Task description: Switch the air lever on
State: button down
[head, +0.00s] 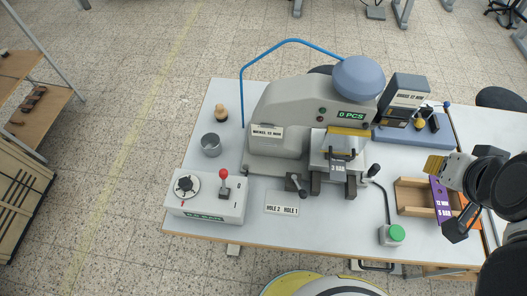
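A lever with a red ball knob (222,174) stands upright on a white control box (207,207) at the table's front left. Beside it on the box is a round dial (187,186), and a green display is on the front face. No label naming the air lever is readable. Two dark-handled levers, one at the press front (296,184) and one at its right (374,171), also show. My gripper (449,198) is at the far right, over the wooden tray, well away from the red-knobbed lever.
The grey stamping press (300,103) with a blue dome fills the table's middle. A metal cup (211,145) and a wooden-knobbed stamp (221,114) stand behind the box. A green button (397,233) is at front right. A wooden tray (413,196) holds a purple plate (440,200).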

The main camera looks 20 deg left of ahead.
aim_at(223, 173)
jog(key=u, duration=2.05)
